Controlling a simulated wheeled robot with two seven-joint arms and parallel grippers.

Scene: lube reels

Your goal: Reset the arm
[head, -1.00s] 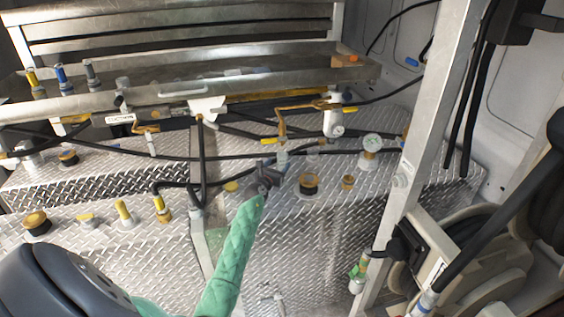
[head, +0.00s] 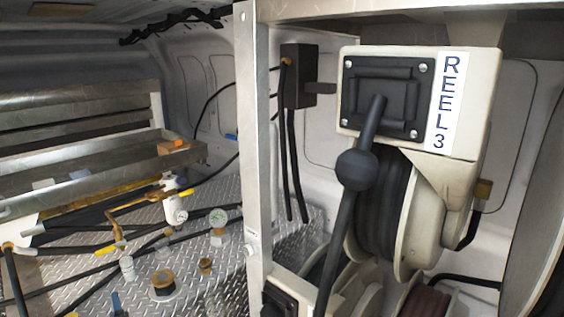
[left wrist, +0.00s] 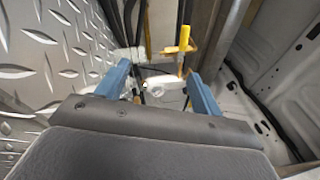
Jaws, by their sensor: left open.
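My left gripper (left wrist: 157,75) shows in the left wrist view, with two blue fingers spread apart and nothing held between them. A pale pipe fitting (left wrist: 165,85) and a yellow valve handle (left wrist: 184,38) show beyond and between the fingers. I cannot tell whether the fingers touch the fitting. The green-sleeved arm is out of the head view. My right gripper is in neither view.
A diamond-plate deck (head: 225,283) at left carries gauges, capped fittings (head: 163,283) and hoses. A metal shelf (head: 90,185) stands behind.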

